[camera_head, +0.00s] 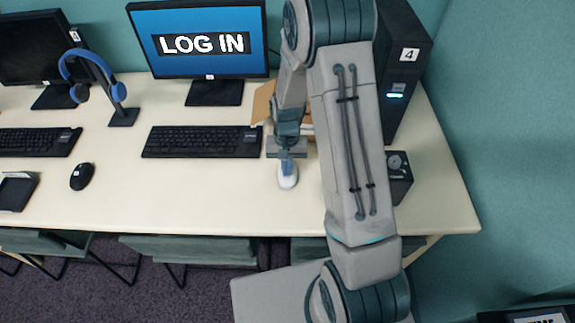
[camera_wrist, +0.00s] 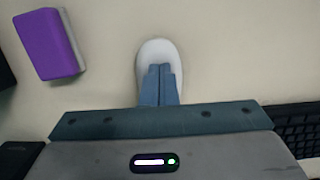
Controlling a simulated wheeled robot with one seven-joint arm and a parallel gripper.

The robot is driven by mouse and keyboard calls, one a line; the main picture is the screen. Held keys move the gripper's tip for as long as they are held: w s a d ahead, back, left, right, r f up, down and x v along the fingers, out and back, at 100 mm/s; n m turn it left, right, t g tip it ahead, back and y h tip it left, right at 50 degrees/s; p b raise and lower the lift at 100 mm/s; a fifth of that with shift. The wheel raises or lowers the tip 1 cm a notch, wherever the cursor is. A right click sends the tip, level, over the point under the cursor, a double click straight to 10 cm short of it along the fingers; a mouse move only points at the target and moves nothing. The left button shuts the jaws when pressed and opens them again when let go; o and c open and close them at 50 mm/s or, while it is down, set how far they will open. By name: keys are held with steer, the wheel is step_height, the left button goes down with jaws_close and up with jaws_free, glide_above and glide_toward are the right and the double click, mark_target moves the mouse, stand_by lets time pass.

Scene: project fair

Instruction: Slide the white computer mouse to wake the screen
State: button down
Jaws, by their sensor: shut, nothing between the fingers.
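The white computer mouse (camera_head: 288,181) lies on the cream desk, right of the keyboard. In the wrist view the mouse (camera_wrist: 159,50) shows its rounded white end beyond my fingertips. My gripper (camera_head: 287,166) points down with its blue fingers shut together and nothing between them. In the wrist view the fingertips of my gripper (camera_wrist: 160,68) overlap the mouse from above; I cannot tell whether they touch it. The screen (camera_head: 207,37) is lit blue and reads "LOG IN".
A black keyboard (camera_head: 202,141) lies left of my gripper. A purple block (camera_wrist: 47,44) lies beside the mouse. A black computer tower (camera_head: 400,75) and a small dark box (camera_head: 398,178) stand at right. A cardboard box (camera_head: 262,103) is behind my gripper. Desk in front of the mouse is clear.

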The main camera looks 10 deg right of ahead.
step_height(320, 180, up, 13)
steer(key=w, duration=0.2)
steer(key=s+d+r+n+t, duration=0.1)
steer(key=s+r+t, duration=0.1)
steer(key=s+r, duration=0.4)
steer(key=s+d+r+n+t, duration=0.1)
steer(key=s+r+t, duration=0.2)
steer(key=s, duration=1)
step_height(320, 180, up, 3)
steer(key=shift+d+r+n, duration=0.15)
steer(key=shift+d+n, duration=0.15)
steer(key=shift+d, duration=0.1)
